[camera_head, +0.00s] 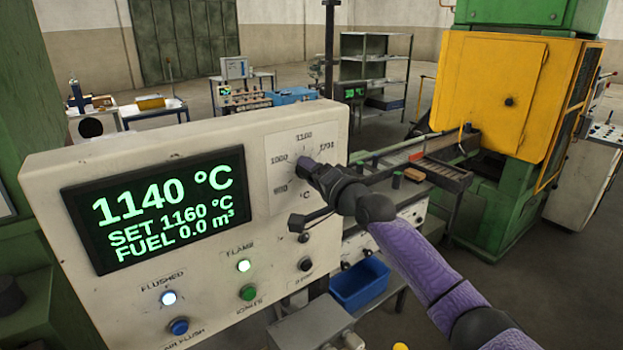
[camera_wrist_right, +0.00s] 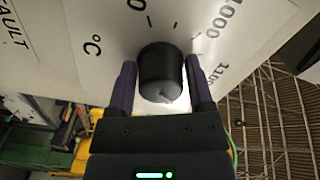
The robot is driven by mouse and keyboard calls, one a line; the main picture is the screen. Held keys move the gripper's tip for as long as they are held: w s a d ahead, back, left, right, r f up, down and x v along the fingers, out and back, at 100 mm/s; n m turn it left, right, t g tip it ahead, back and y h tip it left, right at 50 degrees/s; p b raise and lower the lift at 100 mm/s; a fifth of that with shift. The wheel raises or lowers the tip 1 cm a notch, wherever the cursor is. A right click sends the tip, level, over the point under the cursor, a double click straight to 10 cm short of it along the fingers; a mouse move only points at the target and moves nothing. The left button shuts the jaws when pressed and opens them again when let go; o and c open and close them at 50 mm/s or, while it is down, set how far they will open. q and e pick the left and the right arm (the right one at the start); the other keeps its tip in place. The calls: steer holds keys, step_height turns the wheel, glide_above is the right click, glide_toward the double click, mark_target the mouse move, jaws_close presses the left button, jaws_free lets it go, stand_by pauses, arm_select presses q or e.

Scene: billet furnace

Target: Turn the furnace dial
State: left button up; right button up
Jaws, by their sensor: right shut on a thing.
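The furnace dial (camera_wrist_right: 161,73) is a black round knob on the white panel, between the two fingers of my right gripper (camera_wrist_right: 161,88) in the right wrist view. The jaws are shut on it. In the head view my right gripper (camera_head: 308,170) covers the dial at the printed temperature scale (camera_head: 303,140). The furnace panel (camera_head: 255,128) has a black display (camera_head: 155,207) reading 1140 °C, SET 1160 °C and FUEL 0.0 m³. My left gripper is not in view.
Below the display are a lit FLUSHED lamp (camera_head: 169,298), a lit FLAME lamp (camera_head: 244,266), a blue button (camera_head: 179,326) and a green button (camera_head: 248,292). A black knob (camera_head: 305,264) sits below my right gripper. A blue bin (camera_head: 360,284) and a yellow-green machine (camera_head: 490,95) stand to the right.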

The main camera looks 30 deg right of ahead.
steer(key=n+b, duration=0.1)
steer(key=n, duration=0.2)
steer(key=shift+f+n, duration=0.15)
steer(key=shift+n, duration=1.75)
steer(key=shift+d, duration=0.1)
steer(key=o, duration=1.3)
steer(key=shift+c, duration=0.2)
steer(key=s+b, duration=0.2)
steer(key=s, duration=0.8)
steer(key=shift+d, duration=0.4)
steer(key=shift+w, duration=0.1)
